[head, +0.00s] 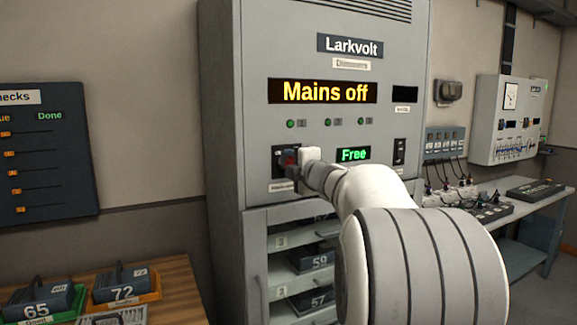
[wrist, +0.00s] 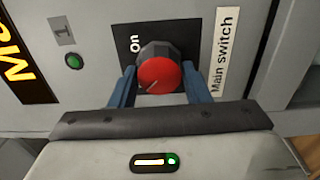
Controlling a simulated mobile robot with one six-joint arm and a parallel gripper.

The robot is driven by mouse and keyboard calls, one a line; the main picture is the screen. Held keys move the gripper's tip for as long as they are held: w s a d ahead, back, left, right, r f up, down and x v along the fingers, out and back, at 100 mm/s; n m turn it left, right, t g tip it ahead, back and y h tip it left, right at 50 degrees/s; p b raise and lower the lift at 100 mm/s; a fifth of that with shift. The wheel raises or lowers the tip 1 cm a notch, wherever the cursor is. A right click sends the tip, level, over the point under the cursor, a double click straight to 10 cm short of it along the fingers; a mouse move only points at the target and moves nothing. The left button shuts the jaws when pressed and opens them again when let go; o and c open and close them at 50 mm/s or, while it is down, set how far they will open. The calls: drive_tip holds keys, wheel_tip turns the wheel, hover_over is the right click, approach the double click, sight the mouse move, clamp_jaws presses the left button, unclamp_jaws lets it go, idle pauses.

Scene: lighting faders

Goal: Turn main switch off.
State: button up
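The main switch is a round knob with a red face (wrist: 160,75) and a dark body, on a black plate of the grey dimmer cabinet. The wrist view shows it between the two blue fingers of my gripper (wrist: 160,84). The fingers lie against its sides, with no clear gap. The pale mark on its face points to the lower left, away from the word "on". The rest of the plate's marking is hidden. In the head view the red knob (head: 289,158) is partly covered by my gripper (head: 293,164). The cabinet display (head: 322,91) reads "Mains off".
A small display (head: 353,155) reads "Free", beside a dark switch (head: 399,151) on the right. Open shelves with numbered modules (head: 310,259) lie below. A wooden table (head: 178,285) with numbered units stands left, and a bench (head: 520,207) with equipment stands right.

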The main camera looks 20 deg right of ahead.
drive_tip(key=o, duration=0.4)
drive_tip(key=shift+s, duration=0.1)
drive_tip(key=s, duration=0.7)
drive_tip(key=shift+s+d, duration=0.1)
drive_tip(key=shift+s, duration=0.2)
